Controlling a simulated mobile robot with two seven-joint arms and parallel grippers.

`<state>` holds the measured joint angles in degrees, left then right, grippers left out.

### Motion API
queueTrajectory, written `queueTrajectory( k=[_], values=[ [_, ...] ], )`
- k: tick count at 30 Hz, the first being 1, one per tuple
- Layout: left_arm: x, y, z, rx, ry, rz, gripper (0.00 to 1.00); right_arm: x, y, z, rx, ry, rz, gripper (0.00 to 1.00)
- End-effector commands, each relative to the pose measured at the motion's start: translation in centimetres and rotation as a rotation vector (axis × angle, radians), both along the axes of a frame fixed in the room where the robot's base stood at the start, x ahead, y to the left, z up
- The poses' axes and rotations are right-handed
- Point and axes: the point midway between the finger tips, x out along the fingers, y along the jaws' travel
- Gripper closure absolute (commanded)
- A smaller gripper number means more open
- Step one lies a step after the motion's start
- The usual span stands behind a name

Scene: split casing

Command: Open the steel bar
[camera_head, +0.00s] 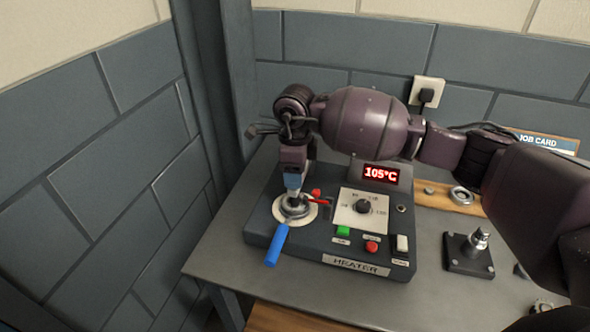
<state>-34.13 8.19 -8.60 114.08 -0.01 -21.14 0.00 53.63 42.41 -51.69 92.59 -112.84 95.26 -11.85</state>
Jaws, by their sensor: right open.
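The heater (330,240) is a dark box on the bench, with a red display reading 105°C. A round steel part (295,207) sits on a pale disc at its left. A bar with a blue handle (277,246) runs from there towards the front edge of the heater. I take this for the steel bar, though its metal part is mostly hidden. My right gripper (293,190) points down over the round steel part. Its jaws are open, but I cannot tell whether they touch anything. My left gripper is not in view.
A red-tipped lever (317,199), a dial (363,206), a green button (343,231) and a red button (371,247) are close by on the heater. A metal post on a black base (470,256) stands to the right. Walls are behind and left.

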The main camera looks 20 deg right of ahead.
Motion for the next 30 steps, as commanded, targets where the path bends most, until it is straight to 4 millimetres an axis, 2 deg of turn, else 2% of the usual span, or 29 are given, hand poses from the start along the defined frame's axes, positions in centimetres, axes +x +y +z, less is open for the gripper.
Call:
queueTrajectory(
  k=[6,17,30],
  values=[
    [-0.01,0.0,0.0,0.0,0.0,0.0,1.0,0.01,0.0,-0.01,0.0,0.0,0.0,0.45],
    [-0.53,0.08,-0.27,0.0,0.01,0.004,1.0,0.0,-0.01,0.03,0.0,0.0,0.0,1.0],
    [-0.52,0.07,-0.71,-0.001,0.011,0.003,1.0,0.57,0.7,0.02,0.0,-0.001,-0.059,1.0]
  ],
)
